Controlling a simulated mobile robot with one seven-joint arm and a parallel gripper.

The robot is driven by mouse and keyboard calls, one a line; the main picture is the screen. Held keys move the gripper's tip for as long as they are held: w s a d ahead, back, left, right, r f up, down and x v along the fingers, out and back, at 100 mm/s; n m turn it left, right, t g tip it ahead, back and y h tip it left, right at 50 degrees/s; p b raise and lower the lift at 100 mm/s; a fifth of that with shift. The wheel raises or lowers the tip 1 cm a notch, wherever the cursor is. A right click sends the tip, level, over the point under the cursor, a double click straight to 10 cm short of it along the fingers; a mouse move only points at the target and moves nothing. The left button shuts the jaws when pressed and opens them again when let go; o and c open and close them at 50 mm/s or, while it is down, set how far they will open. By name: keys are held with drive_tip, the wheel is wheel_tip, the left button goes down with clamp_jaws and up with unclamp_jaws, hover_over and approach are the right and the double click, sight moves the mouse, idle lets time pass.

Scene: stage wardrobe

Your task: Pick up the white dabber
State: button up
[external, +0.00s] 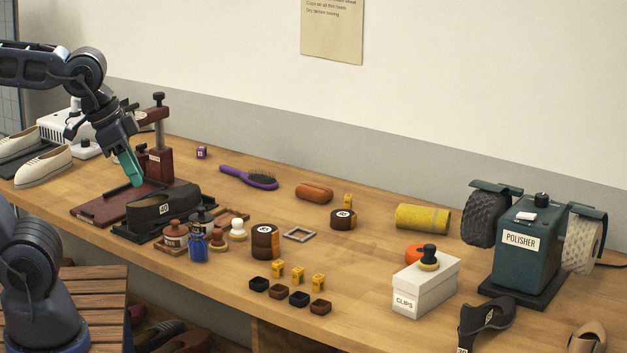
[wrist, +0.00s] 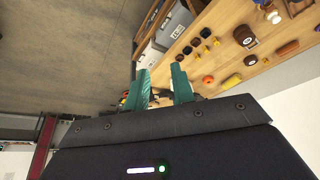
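The white dabber (external: 237,229) stands on the wooden workbench, with a white top above a tan lower part. It is beside a brown dabber (external: 218,239) and several small bottles. A small white shape in the upper right of the wrist view (wrist: 274,17) looks like the same dabber. My gripper (external: 131,169) has teal fingers and is to the left of the dabber, above the dark red press base. In the wrist view the two fingers (wrist: 161,88) stand apart with nothing held between them.
A black shoe form (external: 163,207) lies between my gripper and the dabber. A dark blue bottle (external: 198,248) and a brown round tin (external: 265,241) stand close to the dabber. A grey square frame (external: 299,234) lies to the right.

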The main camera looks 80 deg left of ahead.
drive_tip(key=o, duration=0.7)
drive_tip(key=w+a+n+g, duration=0.2)
drive_tip(key=w+a+n, duration=0.4)
drive_tip(key=w, duration=0.4)
drive_tip(key=n+g+h, duration=0.2)
drive_tip(key=n+g, duration=0.1)
drive_tip(key=n, duration=0.9)
hover_over(237, 220)
drive_tip(key=a, duration=0.2)
wheel_tip(237, 220, down, 22)
drive_tip(key=shift+d+f, duration=0.3)
drive_tip(key=shift+f, duration=1.35)
drive_tip(key=shift+d+f, duration=0.35)
drive_tip(key=shift+f, duration=1.35)
drive_tip(key=shift+d+f, duration=0.3)
drive_tip(key=shift+f, duration=1.35)
